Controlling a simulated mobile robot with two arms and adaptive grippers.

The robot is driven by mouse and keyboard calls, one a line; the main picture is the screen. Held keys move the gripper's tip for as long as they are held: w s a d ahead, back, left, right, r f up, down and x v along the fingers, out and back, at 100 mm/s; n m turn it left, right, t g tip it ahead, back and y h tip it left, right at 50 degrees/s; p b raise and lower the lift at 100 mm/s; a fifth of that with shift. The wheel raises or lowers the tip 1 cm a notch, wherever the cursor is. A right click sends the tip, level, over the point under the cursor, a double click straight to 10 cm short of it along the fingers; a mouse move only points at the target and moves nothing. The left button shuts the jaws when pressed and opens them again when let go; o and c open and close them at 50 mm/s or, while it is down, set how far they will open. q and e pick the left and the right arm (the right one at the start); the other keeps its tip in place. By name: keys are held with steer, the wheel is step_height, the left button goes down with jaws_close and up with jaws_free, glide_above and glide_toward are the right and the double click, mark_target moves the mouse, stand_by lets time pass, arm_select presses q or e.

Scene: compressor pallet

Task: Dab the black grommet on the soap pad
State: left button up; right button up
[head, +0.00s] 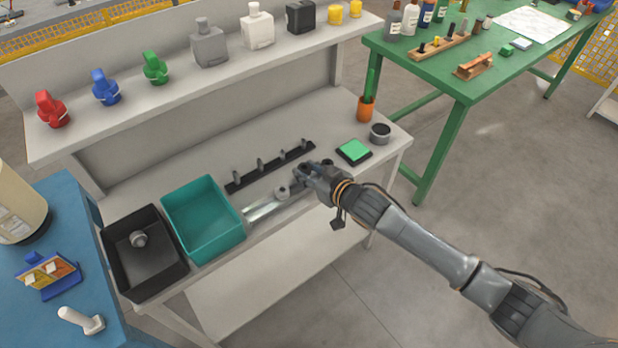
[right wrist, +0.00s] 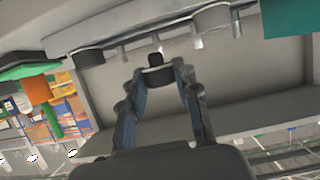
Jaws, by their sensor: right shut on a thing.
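The soap pad is a bright green square on a black base (head: 354,151), on the grey bench to the right of my right gripper (head: 305,173). Green also shows at the left of the right wrist view (right wrist: 28,70). The right gripper is apart from the pad, beside the black peg rail. In the right wrist view its fingertips (right wrist: 160,78) are shut on the small black grommet (right wrist: 155,76). In the head view the fingers largely hide the grommet. My left gripper is not in view.
A black rail with several pegs (head: 261,165) lies behind the gripper. A grey-black round pot (head: 380,133) and an orange cup (head: 366,110) stand by the pad. A teal bin (head: 243,232) and a black bin (head: 114,272) stand left. A shelf (head: 180,91) overhangs the back.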

steer(key=s+a+r+b, duration=0.1)
steer(key=s+a+r, duration=0.4)
steer(key=s+r, duration=0.3)
steer(key=s, duration=0.4)
steer(key=shift+s+r, duration=0.15)
steer(key=shift+r, duration=0.25)
steer(key=m+t+h+b, duration=0.3)
steer(key=m+h+b, duration=0.3)
steer(key=h, duration=0.1)
glide_above(356, 152)
step_height(356, 152, down, 6)
steer(key=shift+r, duration=0.15)
step_height(356, 152, down, 5)
steer(key=b, duration=0.4)
steer(key=shift+b, duration=0.4)
steer(key=shift+s+f+g, duration=0.1)
steer(key=shift+f+g, duration=0.2)
steer(key=shift+f, duration=0.25)
